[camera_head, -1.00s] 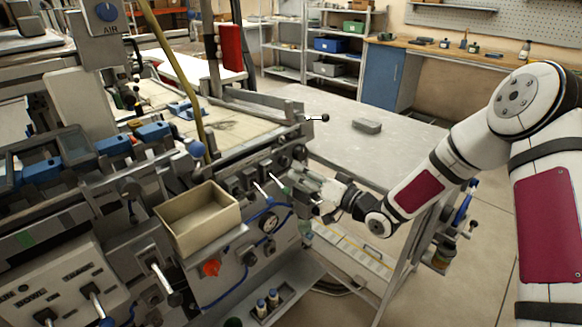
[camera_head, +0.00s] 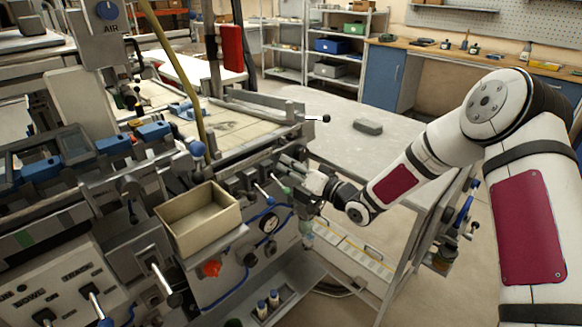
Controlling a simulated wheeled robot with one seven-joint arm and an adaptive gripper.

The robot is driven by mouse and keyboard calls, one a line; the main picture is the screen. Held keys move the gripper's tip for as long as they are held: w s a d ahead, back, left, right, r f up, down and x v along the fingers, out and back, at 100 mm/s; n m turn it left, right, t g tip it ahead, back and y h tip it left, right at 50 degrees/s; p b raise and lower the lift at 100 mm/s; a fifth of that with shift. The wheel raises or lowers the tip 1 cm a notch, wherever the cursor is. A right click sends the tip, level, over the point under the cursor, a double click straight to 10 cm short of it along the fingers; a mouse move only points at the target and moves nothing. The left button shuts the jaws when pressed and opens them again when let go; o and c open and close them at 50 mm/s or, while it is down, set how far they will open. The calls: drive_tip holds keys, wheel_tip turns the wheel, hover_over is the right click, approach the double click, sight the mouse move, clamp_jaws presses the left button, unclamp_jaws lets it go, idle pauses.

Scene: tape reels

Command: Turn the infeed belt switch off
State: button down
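My gripper (camera_head: 294,180) is at the right end of the machine's front panel (camera_head: 232,262), close to its row of dark switch blocks. A lever with a pale handle (camera_head: 263,193) sticks out just left of my gripper. The gripper's fingers are small and partly hidden against the panel, so I cannot tell whether they are open or touch a switch. A control box (camera_head: 62,285) at the lower left has toggle levers; one toggle (camera_head: 95,303) has a blue tip. I cannot tell which switch is the infeed belt switch.
An open beige bin (camera_head: 198,222) juts from the panel left of my gripper. A red knob (camera_head: 211,268) and a gauge (camera_head: 269,222) are below. A grey table (camera_head: 345,152) with a grey block (camera_head: 367,127) stands behind my arm.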

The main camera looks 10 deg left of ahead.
drive_tip(key=shift+n, duration=0.3)
drive_tip(key=n+b, duration=1.1)
drive_tip(key=n, duration=0.2)
drive_tip(key=shift+f+b, duration=0.1)
drive_tip(key=shift+b, duration=0.25)
drive_tip(key=shift+n, duration=0.3)
drive_tip(key=c, duration=1.3)
unclamp_jaws()
drive_tip(key=shift+d, duration=0.15)
